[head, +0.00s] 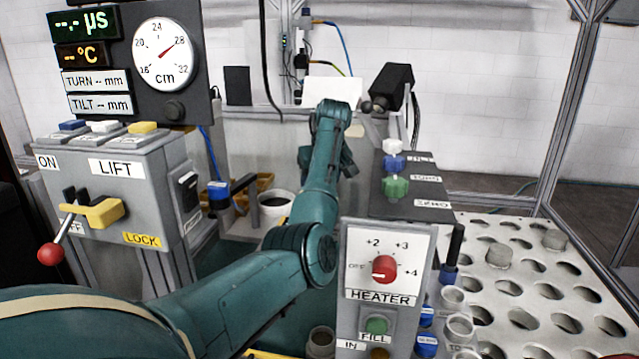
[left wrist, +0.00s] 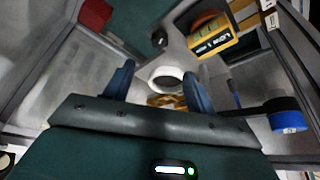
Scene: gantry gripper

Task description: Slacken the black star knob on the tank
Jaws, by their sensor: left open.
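My left gripper (left wrist: 159,70) is open in the left wrist view, its two blue fingers apart with nothing between them touching. In the head view my left arm reaches from lower left to the back centre, and its own links hide the fingers. A grey-walled tank-like box (head: 245,135) stands behind the arm. A small dark round knob (left wrist: 158,40) shows beyond the fingers in the wrist view; I cannot tell whether it is star-shaped. A dark rounded knob (head: 378,104) also shows beside a black box in the head view.
A white bucket (head: 275,203) and a blue-and-black handle (head: 220,190) stand left of the arm. The LIFT box (head: 110,185) is at left, the HEATER panel (head: 385,285) in front. A perforated rack (head: 540,285) fills the right. Metal frame posts (head: 570,110) stand behind it.

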